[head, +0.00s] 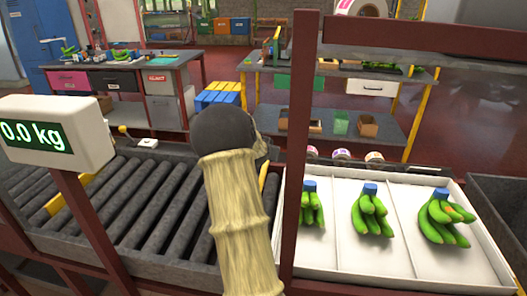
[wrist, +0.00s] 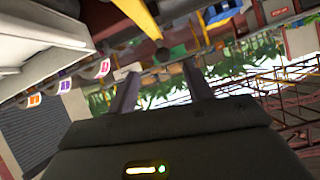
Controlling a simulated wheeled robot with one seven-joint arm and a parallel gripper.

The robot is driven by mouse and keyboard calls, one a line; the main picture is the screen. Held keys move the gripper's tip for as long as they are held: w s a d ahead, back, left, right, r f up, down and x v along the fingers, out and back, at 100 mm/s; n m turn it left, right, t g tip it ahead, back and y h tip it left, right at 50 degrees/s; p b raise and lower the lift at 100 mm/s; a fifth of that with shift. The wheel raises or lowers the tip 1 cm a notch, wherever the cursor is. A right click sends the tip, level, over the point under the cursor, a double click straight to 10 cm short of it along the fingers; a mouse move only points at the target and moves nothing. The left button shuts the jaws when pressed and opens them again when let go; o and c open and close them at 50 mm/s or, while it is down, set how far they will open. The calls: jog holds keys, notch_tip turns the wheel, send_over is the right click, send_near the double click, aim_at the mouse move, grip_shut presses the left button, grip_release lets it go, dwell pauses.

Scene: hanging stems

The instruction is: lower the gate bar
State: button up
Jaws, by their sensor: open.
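In the wrist view a yellow bar (wrist: 140,18) slants down from the top edge to a dark round knob (wrist: 163,53); it may be the gate bar. My gripper (wrist: 158,72) is open, its two dark fingers well apart. The knob shows between and beyond the fingertips, and nothing is between the jaws. In the head view my sleeved arm hides the gripper. A yellow piece (head: 268,192) shows just right of my arm by the rollers, partly hidden. Another yellow strip (head: 66,198) lies along the left of the rollers. I cannot tell which is the gate.
A roller conveyor (head: 150,205) lies left of my arm, with a scale display (head: 55,130) reading 0.0 kg. A dark red post (head: 296,150) stands just right of my arm. A white divided tray (head: 345,255) holds green banana bunches (head: 372,213). Tables stand behind.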

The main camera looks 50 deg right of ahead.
jog(key=v, duration=0.3)
jog(key=shift+s+a+r, duration=0.15)
jog(key=shift+a, duration=0.1)
dwell(0.4)
jog(key=s+a+f+n+y, duration=0.1)
jog(key=a+f+n+y, duration=0.15)
jog(key=a, duration=1.15)
jog(key=s+a+f+n+y, duration=0.15)
jog(key=a+n+y, duration=0.25)
jog(key=a, duration=0.9)
jog(key=s+a+f+n+g+y, duration=0.1)
jog(key=s+a+n+g+y, duration=0.15)
jog(key=s+a, duration=0.5)
jog(key=s+a+f+n+g+y, duration=0.15)
jog(key=s+a+n, duration=0.3)
jog(key=a, duration=0.55)
jog(key=w+p+v, duration=0.1)
jog(key=p+v, duration=1.2)
jog(key=shift+w+a+r+h, duration=0.25)
jog(key=shift+a+h, duration=0.1)
jog(key=shift+a, duration=0.2)
